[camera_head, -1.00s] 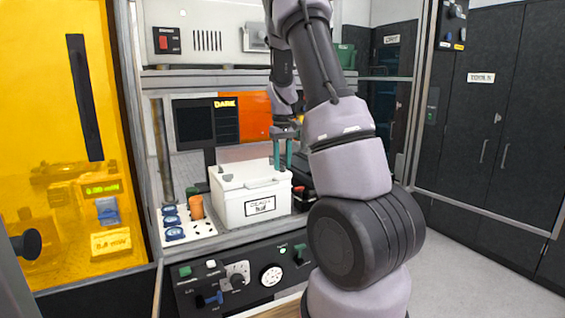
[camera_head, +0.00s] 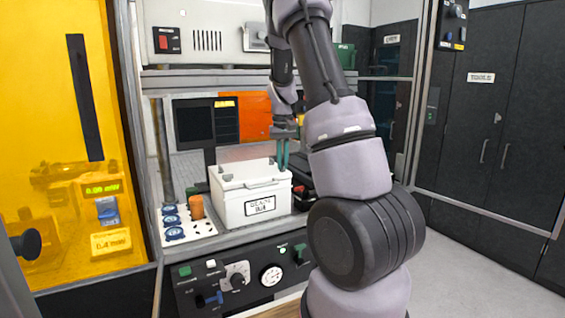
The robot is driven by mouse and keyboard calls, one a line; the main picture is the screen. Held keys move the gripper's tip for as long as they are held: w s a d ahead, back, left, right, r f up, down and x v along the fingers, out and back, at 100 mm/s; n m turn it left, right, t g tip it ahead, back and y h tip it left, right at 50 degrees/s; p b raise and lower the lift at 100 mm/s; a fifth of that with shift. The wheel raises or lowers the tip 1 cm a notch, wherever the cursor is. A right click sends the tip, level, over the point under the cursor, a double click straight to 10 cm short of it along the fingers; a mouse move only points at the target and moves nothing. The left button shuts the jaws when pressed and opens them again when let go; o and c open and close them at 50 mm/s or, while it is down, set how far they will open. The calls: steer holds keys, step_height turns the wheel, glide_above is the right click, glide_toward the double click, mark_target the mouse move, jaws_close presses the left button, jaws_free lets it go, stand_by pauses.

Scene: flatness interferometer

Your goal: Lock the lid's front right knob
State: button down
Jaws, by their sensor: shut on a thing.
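The white box (camera_head: 262,206) stands on the bench inside the instrument frame, with a dark-bordered label on its front. Its white lid (camera_head: 240,178) lies on top, with a grey handle or latch piece at the front edge. My gripper (camera_head: 284,168) points down at the lid's right end, near the front right corner. Its teal fingers are close together, shut on the front right knob. The knob itself is hidden between the fingers and too small to make out.
Left of the box, a white plate (camera_head: 203,229) holds blue round pieces, and an orange cup (camera_head: 196,207) stands beside them. A dark control panel (camera_head: 220,293) with knobs and a gauge runs below the front edge. Small dark and red items lie right of the box.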

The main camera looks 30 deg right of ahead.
steer(key=m, duration=1)
steer(key=shift+m, duration=2.3)
steer(key=c, duration=1)
jaws_free()
steer(key=shift+o, duration=0.2)
steer(key=shift+r, duration=0.15)
